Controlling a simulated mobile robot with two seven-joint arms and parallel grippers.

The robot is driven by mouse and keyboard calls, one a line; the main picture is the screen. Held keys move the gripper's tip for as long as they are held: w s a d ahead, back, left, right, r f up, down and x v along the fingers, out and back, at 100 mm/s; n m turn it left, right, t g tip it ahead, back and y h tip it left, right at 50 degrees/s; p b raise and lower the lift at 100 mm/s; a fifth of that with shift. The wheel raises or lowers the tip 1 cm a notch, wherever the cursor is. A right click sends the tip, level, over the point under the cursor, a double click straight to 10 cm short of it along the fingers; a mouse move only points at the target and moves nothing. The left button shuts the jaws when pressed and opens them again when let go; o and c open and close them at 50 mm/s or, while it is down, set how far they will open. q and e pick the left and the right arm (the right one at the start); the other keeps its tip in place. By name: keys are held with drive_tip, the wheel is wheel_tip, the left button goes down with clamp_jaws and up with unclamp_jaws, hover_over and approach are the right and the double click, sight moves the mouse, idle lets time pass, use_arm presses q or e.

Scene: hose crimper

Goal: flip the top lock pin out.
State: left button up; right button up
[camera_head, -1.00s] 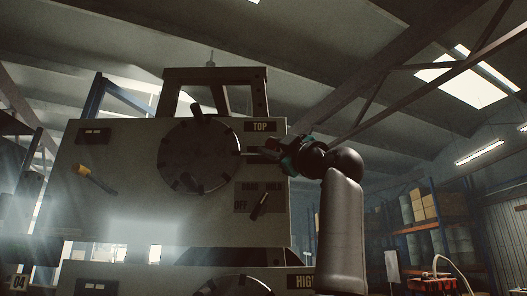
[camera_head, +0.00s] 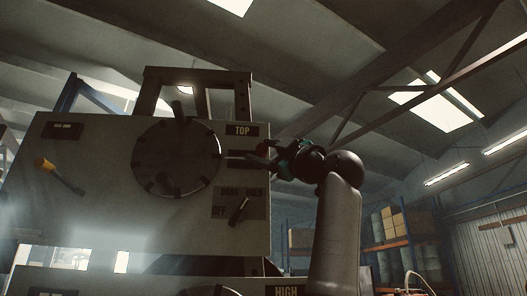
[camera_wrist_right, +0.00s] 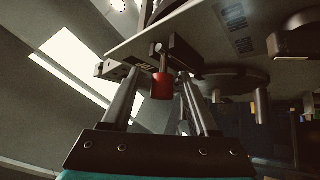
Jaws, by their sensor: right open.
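The top lock pin (camera_wrist_right: 161,82) has a red tip on a dark stem and shows in the right wrist view at the machine's edge. My right gripper (camera_head: 259,154) is open at the right edge of the panel, just below the TOP label (camera_head: 241,130). In the right wrist view its two fingers stand on either side of the red tip, with gaps visible. In the head view the pin is mostly hidden by the gripper. A dark round dial (camera_head: 176,158) sits left of the gripper. My left gripper is not in view.
The grey machine panel (camera_head: 75,200) fills the left side. A selector knob (camera_head: 238,211) is below the gripper, and a yellow-handled lever (camera_head: 60,177) is at far left. A frame (camera_head: 198,77) stands on top.

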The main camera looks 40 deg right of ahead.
drive_tip(key=a+b+v, duration=0.1)
drive_tip(key=b+v, duration=0.6)
drive_tip(key=v, duration=0.8)
drive_tip(key=shift+d, duration=0.45)
drive_tip(key=shift+s, duration=0.1)
